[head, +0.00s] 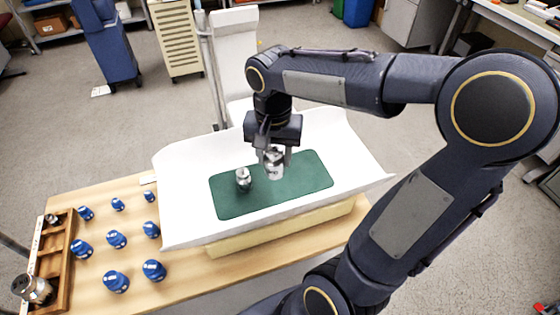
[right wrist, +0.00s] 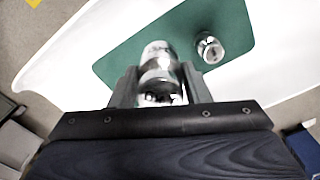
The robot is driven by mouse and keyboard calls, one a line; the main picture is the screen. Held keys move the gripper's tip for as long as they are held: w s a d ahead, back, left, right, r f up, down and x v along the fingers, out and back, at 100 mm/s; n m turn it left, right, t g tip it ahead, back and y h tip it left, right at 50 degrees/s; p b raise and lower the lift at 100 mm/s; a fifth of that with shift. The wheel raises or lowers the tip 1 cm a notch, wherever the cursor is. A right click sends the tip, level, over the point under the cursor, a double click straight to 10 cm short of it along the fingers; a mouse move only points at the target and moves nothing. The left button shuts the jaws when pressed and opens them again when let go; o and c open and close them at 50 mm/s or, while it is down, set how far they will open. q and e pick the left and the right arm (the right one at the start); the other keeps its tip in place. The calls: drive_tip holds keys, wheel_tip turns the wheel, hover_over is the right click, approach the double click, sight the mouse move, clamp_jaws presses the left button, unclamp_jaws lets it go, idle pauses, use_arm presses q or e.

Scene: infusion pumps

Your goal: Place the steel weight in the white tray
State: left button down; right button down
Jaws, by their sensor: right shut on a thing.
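The white tray (head: 181,207) is wide and shallow, with a dark green mat (head: 232,204) on its floor. My right gripper (head: 273,160) is shut on a shiny steel weight (head: 275,170), over the right part of the mat. The held weight also shows between the fingers in the right wrist view (right wrist: 158,68). I cannot tell whether its base touches the mat. A smaller steel weight (head: 243,179) stands upright on the mat, just left of the held one and apart from it; it also shows in the right wrist view (right wrist: 209,47). My left gripper is not in view.
The tray rests on a pale yellow block (head: 283,229) on a wooden table (head: 190,277). Several blue weights (head: 116,239) stand on the table left of the tray. A wooden rack (head: 57,259) at the far left holds steel weights, a large one (head: 33,289) among them.

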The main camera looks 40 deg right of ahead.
drive_tip(key=w+d+f, duration=0.1)
drive_tip(key=f, duration=0.1)
drive_tip(key=w+d+f, duration=0.1)
drive_tip(key=d+f, duration=0.1)
drive_tip(key=w+d+f, duration=0.1)
drive_tip(key=f, duration=0.1)
drive_tip(key=shift+w+d, duration=0.1)
drive_tip(key=shift+d, duration=0.15)
drive_tip(key=shift+d+f, duration=0.1)
drive_tip(key=shift+f, duration=1.5)
drive_tip(key=shift+f, duration=0.15)
drive_tip(key=c, duration=0.8)
unclamp_jaws()
drive_tip(key=shift+o, duration=0.2)
wheel_tip(320, 180, up, 11)
drive_tip(key=s+a+f+n+t+y, duration=0.1)
drive_tip(key=s+a+n+t+y, duration=0.2)
drive_tip(key=s+a, duration=0.9)
drive_tip(key=s+n+t, duration=0.2)
drive_tip(key=s+n, duration=0.1)
drive_tip(key=n, duration=0.1)
drive_tip(key=shift+t+y+p, duration=0.3)
drive_tip(key=shift+y, duration=0.1)
